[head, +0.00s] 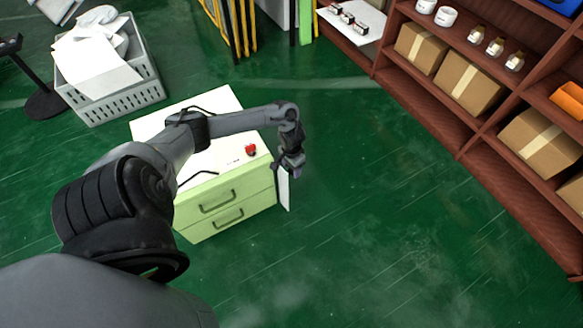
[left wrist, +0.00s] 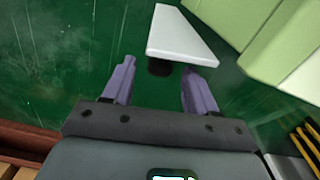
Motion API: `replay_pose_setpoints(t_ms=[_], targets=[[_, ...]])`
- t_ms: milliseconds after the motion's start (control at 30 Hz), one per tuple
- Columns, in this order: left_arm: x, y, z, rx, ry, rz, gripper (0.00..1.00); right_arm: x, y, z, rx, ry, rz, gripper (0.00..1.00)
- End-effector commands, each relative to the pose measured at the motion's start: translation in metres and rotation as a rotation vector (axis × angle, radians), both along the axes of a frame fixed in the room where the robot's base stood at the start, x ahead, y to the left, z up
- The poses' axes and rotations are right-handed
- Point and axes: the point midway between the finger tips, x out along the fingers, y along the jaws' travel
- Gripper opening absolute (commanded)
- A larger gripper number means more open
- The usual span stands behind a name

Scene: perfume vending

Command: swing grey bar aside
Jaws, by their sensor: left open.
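A light grey bar (head: 284,188) shows as a narrow upright strip beside the right side of the pale green cabinet (head: 200,225). It also shows in the left wrist view as a pale flat piece (left wrist: 182,38) with a short dark stub (left wrist: 158,67) at its near end. My left gripper (head: 291,170) is at the bar's upper end, just off the cabinet's right front corner. In the left wrist view its purple fingers (left wrist: 159,70) are apart, and the dark stub appears between their tips. I cannot tell whether they touch it. My right gripper is not in view.
The cabinet's white top carries a small red object (head: 250,150). A grey crate (head: 115,103) with white items stands at the back left. A brown shelf (head: 430,105) with boxes runs along the right. The green floor between cabinet and shelf is clear.

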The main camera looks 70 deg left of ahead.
Motion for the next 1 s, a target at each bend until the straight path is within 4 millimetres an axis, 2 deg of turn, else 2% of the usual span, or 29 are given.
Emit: replay_pose_setpoints(t_ms=[33, 200, 433, 633, 1000], targets=[[0.0, 0.001, 0.014, 0.001, -0.001, -0.001, 0.57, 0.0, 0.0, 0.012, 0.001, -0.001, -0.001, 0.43], [0.0, 0.0, 0.045, 0.0, 0.0, -0.001, 0.57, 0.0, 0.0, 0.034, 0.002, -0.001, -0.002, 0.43], [-0.001, 0.0, 0.077, 0.0, 0.001, -0.001, 0.57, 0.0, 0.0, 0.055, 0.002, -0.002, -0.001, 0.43], [-0.001, 0.0, 0.09, -0.001, 0.002, 0.0, 0.57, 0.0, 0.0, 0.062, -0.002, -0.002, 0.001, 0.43], [-0.001, 0.0, 0.091, -0.001, 0.002, 0.0, 0.57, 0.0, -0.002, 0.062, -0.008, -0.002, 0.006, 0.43]])
